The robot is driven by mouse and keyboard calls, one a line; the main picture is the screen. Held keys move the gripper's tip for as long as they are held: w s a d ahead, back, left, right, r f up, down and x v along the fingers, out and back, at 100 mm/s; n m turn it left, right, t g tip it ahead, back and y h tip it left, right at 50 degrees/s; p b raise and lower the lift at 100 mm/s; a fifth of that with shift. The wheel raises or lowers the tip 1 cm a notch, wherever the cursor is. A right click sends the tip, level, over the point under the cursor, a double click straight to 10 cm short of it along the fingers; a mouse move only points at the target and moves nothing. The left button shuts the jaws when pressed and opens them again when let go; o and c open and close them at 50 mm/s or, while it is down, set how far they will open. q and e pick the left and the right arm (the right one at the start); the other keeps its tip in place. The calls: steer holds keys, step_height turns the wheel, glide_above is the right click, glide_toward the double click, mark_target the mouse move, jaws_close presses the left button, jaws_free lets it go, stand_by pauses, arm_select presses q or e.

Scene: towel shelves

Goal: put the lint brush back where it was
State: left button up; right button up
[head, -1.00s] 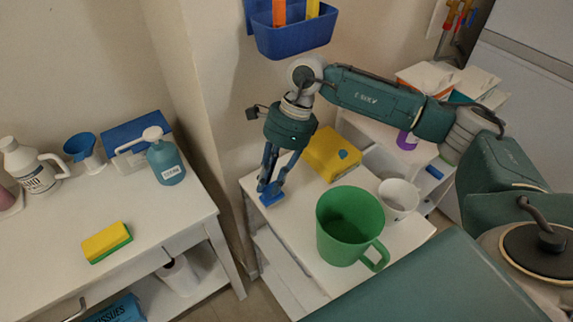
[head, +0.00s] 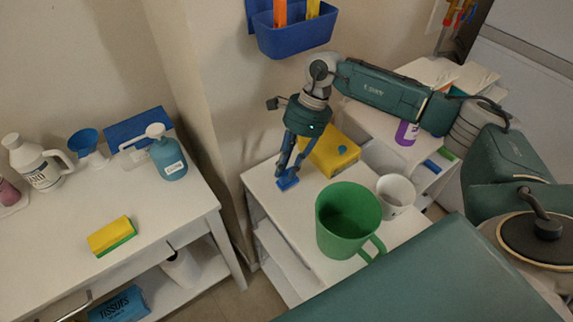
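My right gripper (head: 287,170) points down over the back left part of the small white table (head: 262,180). Its fingers are close together around a small blue thing, which looks like the lint brush (head: 288,183). The blue end sticks out below the fingertips, at or just above the tabletop; I cannot tell whether it touches. The fingers hide its upper part. My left gripper is not in view.
On the small table, a yellow box (head: 335,153) stands behind a green mug (head: 347,217) and a white cup (head: 395,192). A blue wall bin (head: 295,38) hangs above. The left table holds a yellow sponge (head: 111,236) and bottles. The small table's front left is clear.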

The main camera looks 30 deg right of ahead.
mark_target(284, 173)
steer(key=o, duration=0.4)
steer(key=shift+r, duration=0.35)
steer(key=v, duration=0.3)
steer(key=shift+d+f, duration=0.1)
steer(key=d+b, duration=0.1)
steer(key=d, duration=0.2)
steer(key=w+d+b, duration=0.1)
steer(key=d, duration=0.3)
steer(key=d+b, duration=0.1)
steer(key=d, duration=0.2)
steer(key=shift+w+d+f, duration=0.2)
steer(key=shift+w+d, duration=0.05)
steer(key=shift+d+b, duration=0.3)
steer(key=shift+d, duration=0.3)
steer(key=shift+w+a+r, duration=0.1)
